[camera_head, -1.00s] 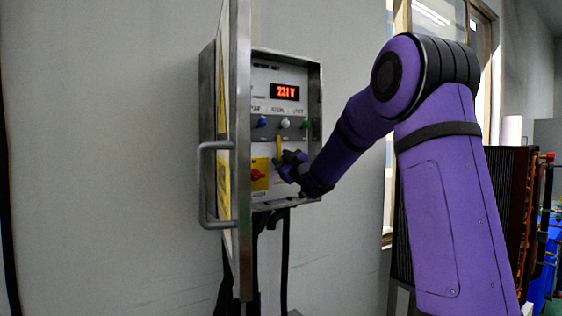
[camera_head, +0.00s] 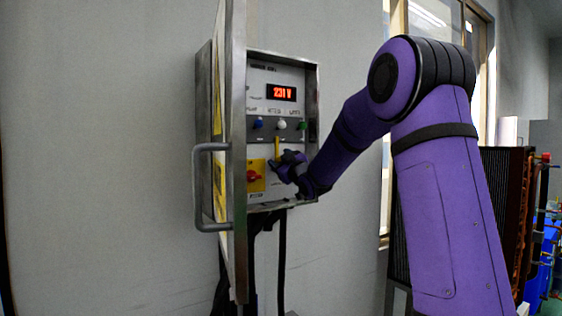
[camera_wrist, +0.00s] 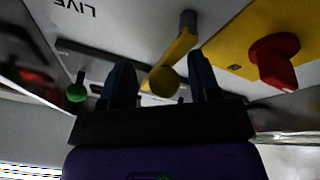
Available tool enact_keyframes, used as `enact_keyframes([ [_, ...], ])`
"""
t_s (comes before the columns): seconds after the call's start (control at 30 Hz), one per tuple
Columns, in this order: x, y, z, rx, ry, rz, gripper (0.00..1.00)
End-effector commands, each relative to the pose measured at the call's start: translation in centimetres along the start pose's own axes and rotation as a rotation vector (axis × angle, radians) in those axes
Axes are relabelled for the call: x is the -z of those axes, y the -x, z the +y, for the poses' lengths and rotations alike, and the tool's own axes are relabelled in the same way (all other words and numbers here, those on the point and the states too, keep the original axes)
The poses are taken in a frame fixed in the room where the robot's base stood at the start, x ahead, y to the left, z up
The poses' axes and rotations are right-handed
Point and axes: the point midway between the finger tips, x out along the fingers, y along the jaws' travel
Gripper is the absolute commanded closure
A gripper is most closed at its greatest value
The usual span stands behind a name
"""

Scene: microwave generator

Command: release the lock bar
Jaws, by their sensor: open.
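The lock bar appears to be the yellow lever (camera_wrist: 176,60) with a round knob end, on the panel of the wall cabinet. In the wrist view it lies between the two dark fingers of my gripper (camera_wrist: 162,85), which are open on either side of it. I cannot tell if a finger touches it. In the head view the yellow lever (camera_head: 277,148) stands upright above my gripper (camera_head: 276,166), which partly hides its lower part. The red rotary switch (camera_head: 254,176) on a yellow plate is to the left; it also shows in the wrist view (camera_wrist: 274,60).
The cabinet door (camera_head: 236,150) stands open at the left, with a metal handle (camera_head: 199,190). A display (camera_head: 281,93) reads about 231 V. Blue, white and green indicators (camera_head: 281,125) sit above the lever. Cables hang below the cabinet. A window and rack are at the right.

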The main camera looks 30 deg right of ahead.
Motion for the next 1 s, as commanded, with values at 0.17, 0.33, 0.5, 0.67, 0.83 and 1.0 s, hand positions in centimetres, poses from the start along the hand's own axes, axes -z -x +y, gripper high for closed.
enact_keyframes([
  [0.17,0.0,1.2,-0.1,0.002,0.000,-0.001,0.44],
  [0.33,0.0,4.2,0.0,0.000,0.000,-0.001,0.44],
  [0.5,-0.1,7.4,0.1,-0.002,0.001,-0.002,0.44],
  [0.67,-0.1,9.5,0.1,-0.001,0.001,-0.001,0.44],
  [0.83,-0.1,10.6,0.1,-0.002,0.001,-0.002,0.44],
  [1.0,-0.1,10.8,0.1,-0.002,0.000,-0.001,0.44],
])
